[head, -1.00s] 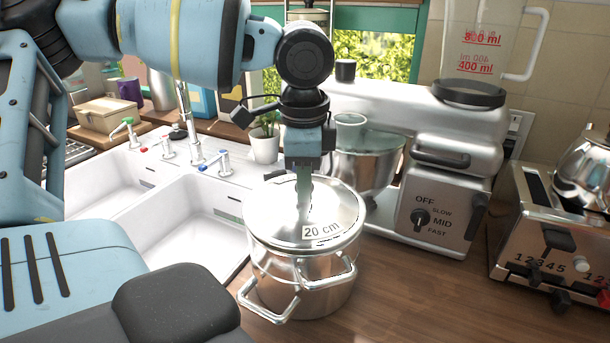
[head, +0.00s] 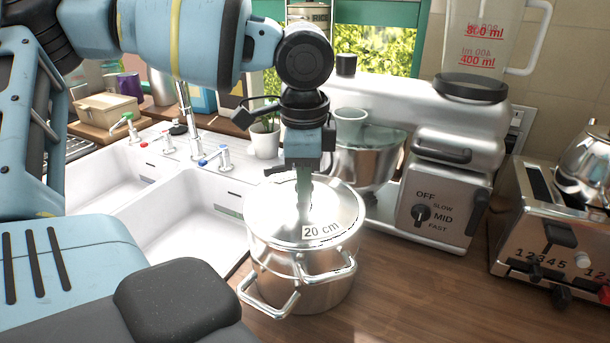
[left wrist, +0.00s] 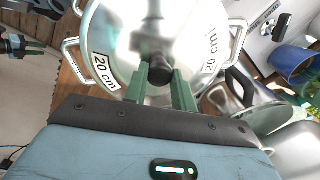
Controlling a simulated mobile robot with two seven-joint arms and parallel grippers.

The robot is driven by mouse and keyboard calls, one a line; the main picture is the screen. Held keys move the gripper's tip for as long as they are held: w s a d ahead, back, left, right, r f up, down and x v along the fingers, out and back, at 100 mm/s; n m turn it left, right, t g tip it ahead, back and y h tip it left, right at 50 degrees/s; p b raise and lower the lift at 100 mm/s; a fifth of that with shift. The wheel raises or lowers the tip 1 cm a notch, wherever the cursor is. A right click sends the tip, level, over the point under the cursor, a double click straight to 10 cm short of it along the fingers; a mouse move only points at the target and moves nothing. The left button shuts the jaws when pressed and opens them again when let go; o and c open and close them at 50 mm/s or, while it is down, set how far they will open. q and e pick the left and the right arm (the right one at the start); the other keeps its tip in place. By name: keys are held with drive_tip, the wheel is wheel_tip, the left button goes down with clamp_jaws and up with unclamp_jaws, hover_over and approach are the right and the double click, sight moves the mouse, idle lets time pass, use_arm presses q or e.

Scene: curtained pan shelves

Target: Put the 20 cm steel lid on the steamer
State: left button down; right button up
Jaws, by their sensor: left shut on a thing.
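The steel lid (head: 270,213) with a "20 cm" label lies over the top of the steel steamer (head: 325,291), which stands upright on the wooden counter beside the sink. The lid looks about level, and its rim meets or nearly meets the pot's rim; I cannot tell if it is fully seated. My left gripper (head: 304,205) points down from above at the lid's middle and is shut on its dark knob. In the left wrist view the lid (left wrist: 110,35) fills the top, with the fingers (left wrist: 160,85) on either side of the knob. My right gripper is not seen in the head view.
The sink (head: 190,215) is left of the steamer. A stand mixer (head: 440,170) with a steel bowl (head: 365,165) stands close behind and right. A toaster (head: 545,235) is at the far right. The counter right of the steamer is clear.

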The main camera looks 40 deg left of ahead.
use_arm(q)
drive_tip(key=shift+f, duration=0.15)
drive_tip(key=c, duration=1.1)
unclamp_jaws()
drive_tip(key=r, duration=0.7)
drive_tip(key=shift+s+d+r, duration=0.25)
drive_tip(key=shift+s+r, duration=0.05)
drive_tip(key=shift+r, duration=0.1)
